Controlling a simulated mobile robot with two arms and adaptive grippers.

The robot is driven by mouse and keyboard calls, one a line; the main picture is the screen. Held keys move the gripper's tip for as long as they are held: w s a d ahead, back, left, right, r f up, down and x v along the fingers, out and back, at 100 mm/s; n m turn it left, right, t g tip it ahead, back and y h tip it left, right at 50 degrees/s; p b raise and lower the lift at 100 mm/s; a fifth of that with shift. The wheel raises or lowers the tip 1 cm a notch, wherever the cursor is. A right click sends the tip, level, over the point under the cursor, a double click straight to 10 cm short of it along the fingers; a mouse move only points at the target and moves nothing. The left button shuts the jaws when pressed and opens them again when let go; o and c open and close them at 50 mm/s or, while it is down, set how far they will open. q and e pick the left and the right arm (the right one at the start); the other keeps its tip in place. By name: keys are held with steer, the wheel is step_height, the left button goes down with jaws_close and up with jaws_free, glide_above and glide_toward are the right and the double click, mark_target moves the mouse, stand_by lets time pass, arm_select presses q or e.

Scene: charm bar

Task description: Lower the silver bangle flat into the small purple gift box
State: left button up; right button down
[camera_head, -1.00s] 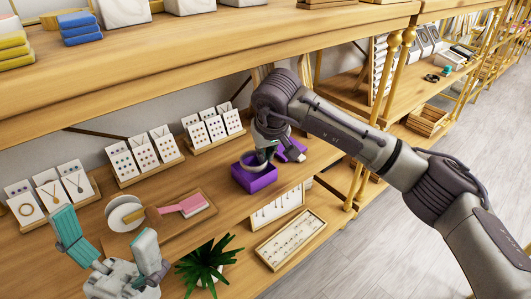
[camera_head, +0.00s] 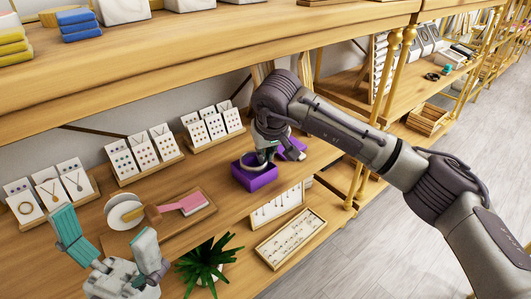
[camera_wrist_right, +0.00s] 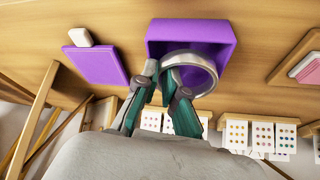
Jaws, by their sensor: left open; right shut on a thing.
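The silver bangle (camera_wrist_right: 212,68) is a round metal ring. My right gripper (camera_wrist_right: 164,82) is shut on its edge. In the right wrist view the ring overlaps the opening of the small purple gift box (camera_wrist_right: 226,32), with its near side past the box edge. In the head view the bangle (camera_head: 243,163) shows at the mouth of the open purple box (camera_head: 256,182), partly hidden by my right gripper (camera_head: 265,155). I cannot tell whether it touches the bottom. My left gripper (camera_head: 106,246) is open and empty at the lower left.
The purple lid (camera_wrist_right: 97,66) lies beside the box, with a small white block (camera_wrist_right: 80,36) at its edge. A wooden tray (camera_head: 172,233) with a pink item (camera_head: 185,204) is left of the box. Jewellery card stands (camera_head: 143,158) line the back; a plant (camera_head: 205,265) is in front.

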steer(key=shift+f, duration=0.3)
steer(key=c, duration=1.2)
jaws_free()
steer(key=shift+o, duration=0.3)
steer(key=o, duration=0.4)
steer(key=shift+c, duration=0.2)
steer(key=shift+r, duration=0.1)
